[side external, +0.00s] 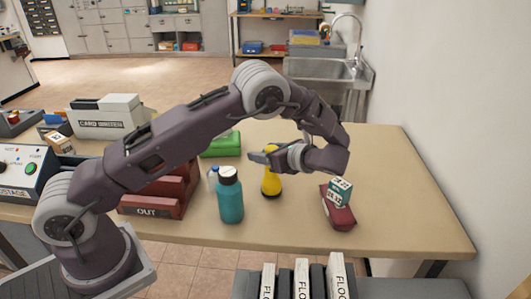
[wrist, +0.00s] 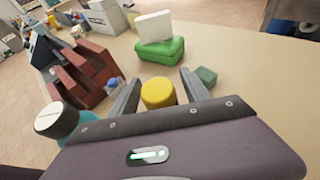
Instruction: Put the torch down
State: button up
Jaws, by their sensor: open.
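The torch (side external: 271,183), yellow with a dark lower end, stands upright on the table and looks to rest on it. In the wrist view its round yellow top (wrist: 158,92) shows between my two fingers. My gripper (side external: 262,157) is at the torch's upper part in the side view, partly covering it. In the wrist view my gripper (wrist: 157,80) is open, with a finger on each side of the torch and small gaps between.
A teal bottle (side external: 230,199) with a white cap stands close left of the torch. A dark red item with a dice-like block (side external: 340,191) lies to the right. Red OUT trays (side external: 152,211) and a green box (side external: 221,146) are nearby. The table's right side (side external: 410,205) is clear.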

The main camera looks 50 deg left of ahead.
jog(key=v, duration=1.2)
jog(key=s+a+r+n+h, duration=0.3)
jog(key=s+r+n+h, duration=0.55)
jog(key=s+r, duration=0.5)
jog(key=s+d+n+t+h, duration=0.2)
jog(key=s+n, duration=0.2)
jog(key=s, duration=0.4)
jog(key=s+d+n+t+h, duration=0.2)
jog(key=s+n, duration=0.3)
jog(key=s, duration=0.4)
jog(key=shift+d+f+t+h, duration=0.2)
jog(key=shift+d+t+h, duration=0.25)
jog(key=shift+t, duration=0.35)
